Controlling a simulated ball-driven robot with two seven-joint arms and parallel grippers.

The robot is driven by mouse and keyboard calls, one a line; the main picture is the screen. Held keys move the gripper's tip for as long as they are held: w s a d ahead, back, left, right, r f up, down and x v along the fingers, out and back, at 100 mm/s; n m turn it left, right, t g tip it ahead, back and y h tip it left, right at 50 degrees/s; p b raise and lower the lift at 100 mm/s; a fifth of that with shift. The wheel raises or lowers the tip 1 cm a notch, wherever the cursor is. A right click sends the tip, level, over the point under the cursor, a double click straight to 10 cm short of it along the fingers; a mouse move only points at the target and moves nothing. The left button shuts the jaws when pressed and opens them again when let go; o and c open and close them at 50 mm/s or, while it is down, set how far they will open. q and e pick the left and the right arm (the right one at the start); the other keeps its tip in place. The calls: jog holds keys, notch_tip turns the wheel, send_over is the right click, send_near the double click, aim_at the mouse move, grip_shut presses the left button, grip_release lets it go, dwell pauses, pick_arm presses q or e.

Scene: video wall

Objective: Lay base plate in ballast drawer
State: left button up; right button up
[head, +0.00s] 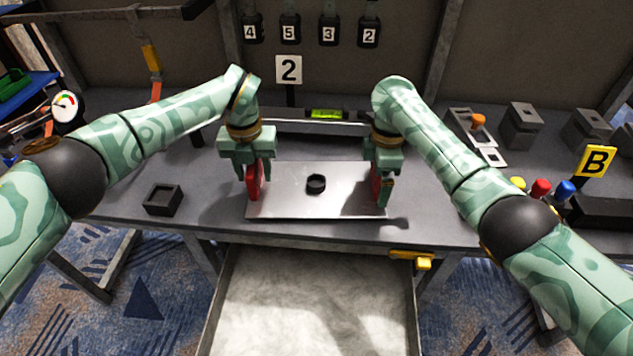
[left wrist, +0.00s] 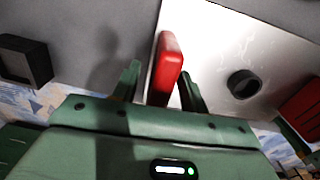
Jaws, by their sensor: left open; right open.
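The base plate (head: 318,204) is a flat silver sheet lying on the grey bench near its front edge. It has a black ring (head: 316,183) at its middle and a red handle at each end. My left gripper (head: 252,186) is open at the left red handle (head: 257,172). In the left wrist view its fingers (left wrist: 157,88) stand apart on either side of this handle (left wrist: 168,62). My right gripper (head: 383,190) is open at the right red handle (head: 375,186), which it partly hides. The ballast drawer (head: 315,300) is pulled out below the bench, its pale floor bare.
A small black open box (head: 163,199) sits left of the plate. A yellow latch (head: 411,258) juts from the bench front at the drawer's right. A spirit level (head: 326,114) lies behind the plate. Coloured knobs (head: 540,187) and a B sign (head: 594,161) are at right.

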pick_arm(q)
jog(key=c, duration=0.8)
pick_arm(e)
jog(key=c, duration=0.9)
pick_arm(q)
grip_shut()
pick_arm(e)
jog(key=c, duration=0.7)
pick_arm(q)
jog(key=shift+r, duration=0.1)
pick_arm(e)
jog(key=shift+r, duration=0.1)
jog(key=shift+c, duration=0.2)
